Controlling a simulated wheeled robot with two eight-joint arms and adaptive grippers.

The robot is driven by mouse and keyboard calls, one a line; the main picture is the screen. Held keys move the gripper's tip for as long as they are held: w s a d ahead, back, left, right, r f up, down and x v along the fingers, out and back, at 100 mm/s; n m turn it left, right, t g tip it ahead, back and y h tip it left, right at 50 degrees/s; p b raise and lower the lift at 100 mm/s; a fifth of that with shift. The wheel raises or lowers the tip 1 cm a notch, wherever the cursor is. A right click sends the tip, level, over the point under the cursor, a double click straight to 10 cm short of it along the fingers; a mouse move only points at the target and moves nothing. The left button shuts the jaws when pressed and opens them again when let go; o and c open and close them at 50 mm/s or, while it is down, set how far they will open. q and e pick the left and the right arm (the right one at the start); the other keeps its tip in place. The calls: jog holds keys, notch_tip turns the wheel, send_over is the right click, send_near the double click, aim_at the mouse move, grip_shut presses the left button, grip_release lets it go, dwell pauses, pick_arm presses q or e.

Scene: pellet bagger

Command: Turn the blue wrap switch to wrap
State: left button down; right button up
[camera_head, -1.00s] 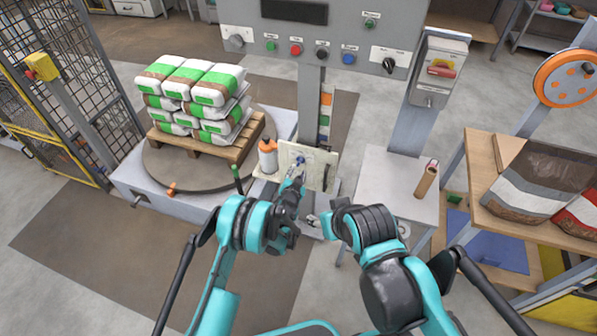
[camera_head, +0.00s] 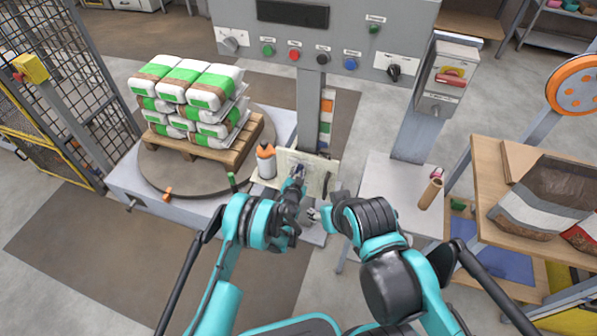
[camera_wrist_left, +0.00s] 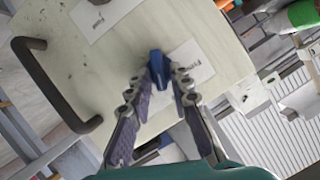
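The blue wrap switch (camera_wrist_left: 158,70) is a small knob on a cream panel (camera_wrist_left: 225,52), between two printed labels. My left gripper (camera_wrist_left: 159,82) is at the knob, with one finger on each side of it. The fingertips are apart, with the knob between them; I cannot tell whether they touch it. In the head view, the left gripper (camera_head: 297,181) reaches up to the panel (camera_head: 321,166) and mostly hides the switch. My right gripper (camera_head: 316,214) is low beside the panel, apart from it, and its fingers are too small to read.
A dark handle (camera_wrist_left: 52,85) stands out from the panel near the knob. Stacked bags (camera_head: 188,88) sit on a pallet on a turntable (camera_head: 157,177). A grey table (camera_head: 378,195) stands to the right.

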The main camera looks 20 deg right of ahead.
dwell(0.3)
pick_arm(q)
jog(key=shift+w+a+r+n+g+h, duration=0.15)
jog(key=shift+n+g+h, duration=0.15)
jog(key=shift+n, duration=0.2)
jog(key=shift+w+n+g+h, duration=0.1)
jog(key=shift+n+g+h, duration=0.5)
jog(key=shift+n, duration=0.5)
jog(key=c, duration=1.6)
grip_release()
jog(key=shift+c, duration=0.2)
jog(key=shift+o, duration=0.3)
jog(key=shift+w, duration=0.1)
